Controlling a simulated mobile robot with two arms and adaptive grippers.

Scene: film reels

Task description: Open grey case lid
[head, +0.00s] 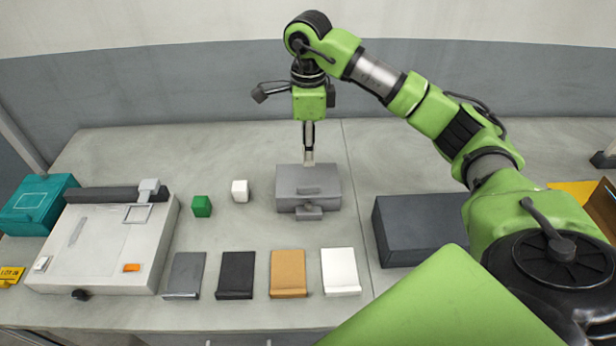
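The grey case (325,176) stands on the table near the middle, with a raised block on its top and a small tab at its front. Its lid looks down. My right gripper (309,160) points straight down at the case's back edge, its fingertips at or just above the top. I cannot tell whether they touch it. The fingers show as one narrow strip, so their opening cannot be judged. My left gripper is out of view.
Green (202,206) and white (240,191) blocks stand left of the case. Grey, black, orange and white flat pieces (288,272) lie in front. A dark grey box (412,230) stands right, a white machine (95,245) and teal box (38,203) left.

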